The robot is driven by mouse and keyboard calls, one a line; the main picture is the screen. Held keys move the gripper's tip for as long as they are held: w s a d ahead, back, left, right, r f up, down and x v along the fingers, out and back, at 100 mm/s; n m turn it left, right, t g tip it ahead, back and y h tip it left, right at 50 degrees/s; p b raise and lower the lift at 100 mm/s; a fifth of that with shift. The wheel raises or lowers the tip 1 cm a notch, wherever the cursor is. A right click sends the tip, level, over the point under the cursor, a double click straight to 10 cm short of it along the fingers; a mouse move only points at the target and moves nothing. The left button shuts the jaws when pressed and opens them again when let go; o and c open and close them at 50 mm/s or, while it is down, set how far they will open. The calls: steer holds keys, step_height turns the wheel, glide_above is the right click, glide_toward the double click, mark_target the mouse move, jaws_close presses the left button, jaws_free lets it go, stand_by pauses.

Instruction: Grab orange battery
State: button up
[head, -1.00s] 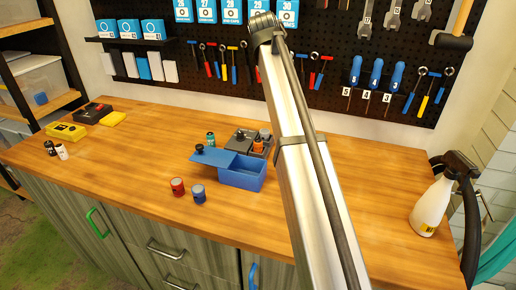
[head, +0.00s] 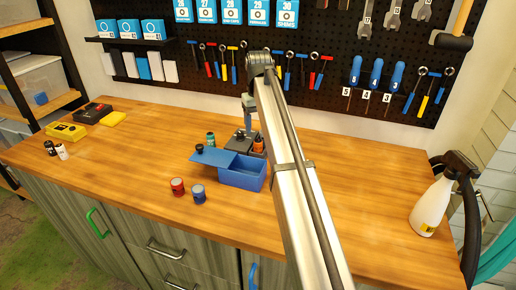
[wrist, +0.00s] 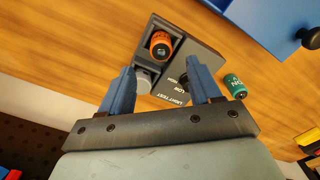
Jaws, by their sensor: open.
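The orange battery (head: 258,144) stands in a compartment of the dark grey tester box (head: 240,135) on the bench. In the wrist view the orange battery (wrist: 160,44) sits in the box's upper compartment, just beyond my fingertips. A grey round object (wrist: 143,80), perhaps a battery, sits in the compartment beside it, partly behind my left finger. My gripper (wrist: 160,68) is open and empty, its two blue fingers spread above the box. In the head view my gripper (head: 248,120) hangs over the box. A teal battery (wrist: 234,86) is outside the box, to the right.
A blue box (head: 243,176) with its lid (head: 213,157) askew stands in front of the tester. A red battery (head: 178,186) and a blue battery (head: 198,194) stand near it. A spray bottle (head: 432,207) is at the right. The bench's left middle is clear.

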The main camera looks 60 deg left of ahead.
mark_target(258, 141)
steer(key=shift+s+d+f, duration=0.1)
steer(key=shift+f, duration=1.55)
steer(key=shift+s+d+f, duration=0.1)
steer(key=shift+f, duration=1.5)
steer(key=c, duration=1.2)
steer(key=shift+o, duration=0.2)
steer(key=shift+r, duration=0.2)
